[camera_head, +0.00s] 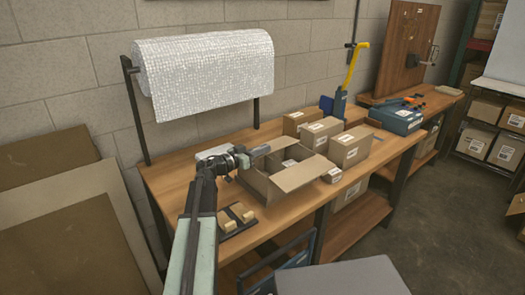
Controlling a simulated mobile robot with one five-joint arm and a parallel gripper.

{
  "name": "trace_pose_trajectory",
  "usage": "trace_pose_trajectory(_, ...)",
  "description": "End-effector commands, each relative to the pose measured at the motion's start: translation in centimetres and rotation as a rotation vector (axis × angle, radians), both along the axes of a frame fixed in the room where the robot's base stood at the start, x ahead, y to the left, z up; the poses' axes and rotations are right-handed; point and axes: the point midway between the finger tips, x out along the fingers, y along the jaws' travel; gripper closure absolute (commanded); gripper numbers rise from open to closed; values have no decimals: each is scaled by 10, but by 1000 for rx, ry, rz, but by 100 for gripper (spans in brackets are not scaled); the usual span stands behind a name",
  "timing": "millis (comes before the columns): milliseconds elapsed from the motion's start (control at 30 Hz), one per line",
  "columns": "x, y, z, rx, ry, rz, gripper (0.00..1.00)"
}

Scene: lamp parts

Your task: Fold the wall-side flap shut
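An open cardboard box (262,187) stands on the wooden bench, with a label showing inside it. Its room-side flap (300,174) stands up and leans outward. The wall-side flap is hard to make out; the far edge of the box is partly behind my gripper. My gripper (256,153) is at the box's far left corner, close above its wall-side edge. A small grey part shows at its tip. I cannot tell whether the fingers are open or shut, or whether they touch the flap.
Several closed boxes (350,147) stand right of the open box, with a small box (332,175) beside it. A bubble-wrap roll (207,70) hangs above the bench. A dark tray (237,218) with tan blocks lies at the front left.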

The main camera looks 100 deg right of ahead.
Motion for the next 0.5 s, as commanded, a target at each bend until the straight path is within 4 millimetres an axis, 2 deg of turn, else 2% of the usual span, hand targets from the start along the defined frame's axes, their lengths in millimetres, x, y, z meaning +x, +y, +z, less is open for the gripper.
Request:
trace_pose_trajectory(200, -4, 0, 1, -1, 1, -3, 100)
trace_pose_trajectory(300, -4, 0, 1, 0, 2, -4, 74)
trace_pose_trajectory(500, -3, 1, 0, 1, 1, -4, 74)
